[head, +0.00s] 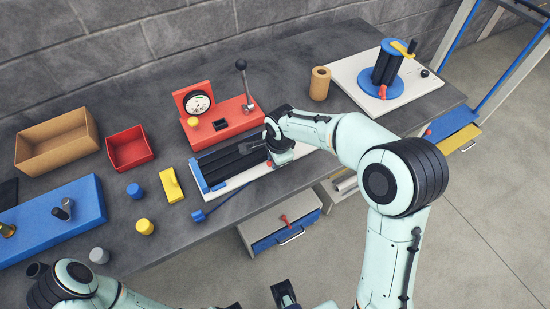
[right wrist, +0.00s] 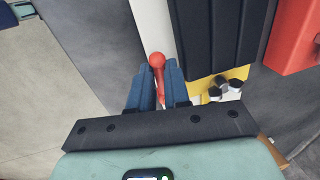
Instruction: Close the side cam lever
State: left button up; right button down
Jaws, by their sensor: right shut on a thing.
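The strip feed rack, with long black strips (head: 228,164) on a white base, lies at the middle of the bench in the head view. In the right wrist view its black strips (right wrist: 213,35) run beside the white base (right wrist: 154,22). The red side cam lever (right wrist: 158,62), with a ball knob, stands between the blue fingers of my right gripper (right wrist: 157,76), which is shut on it.
A red gauge stand (head: 222,124) with an upright black-knobbed lever (head: 243,80) stands right behind the rack. A white plate with a blue round fixture (head: 384,85) is at the back right. Red (head: 130,148) and tan (head: 57,142) bins, and small blue and yellow pieces, are at left.

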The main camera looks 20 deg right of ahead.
jog(key=c, duration=1.1)
grip_release()
jog(key=shift+r, duration=0.1)
